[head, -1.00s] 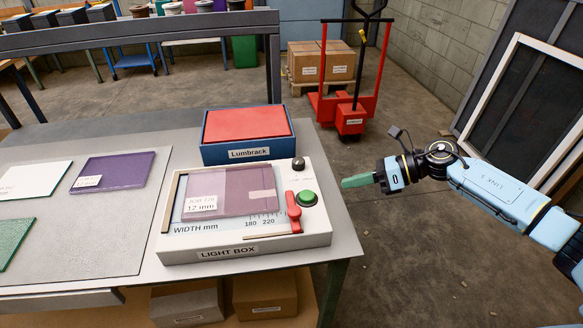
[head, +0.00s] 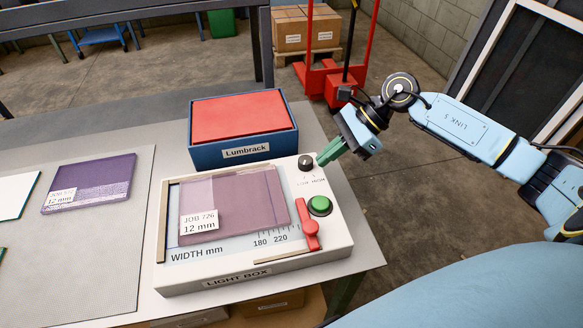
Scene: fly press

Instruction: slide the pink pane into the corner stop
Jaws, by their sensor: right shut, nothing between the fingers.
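The pink pane (head: 245,202) lies flat on the light box (head: 253,272), with a label reading JOB 726, 12 mm at its front left. Pale strips (head: 163,232) run along the left side and the front right of the light box's lit area and look like its stops. A gap shows between the pane and the left strip. My right gripper (head: 321,161) is shut and empty, with its green fingers above the back right of the light box, near the dark knob (head: 305,162). It is apart from the pane. My left gripper is not in view.
A red lever (head: 310,233) and a green button (head: 320,205) stand on the light box right of the pane. A blue Lumbrack box (head: 230,154) with a red top sits behind. A purple pane (head: 92,180) and other panes lie on a grey mat (head: 110,245) at left.

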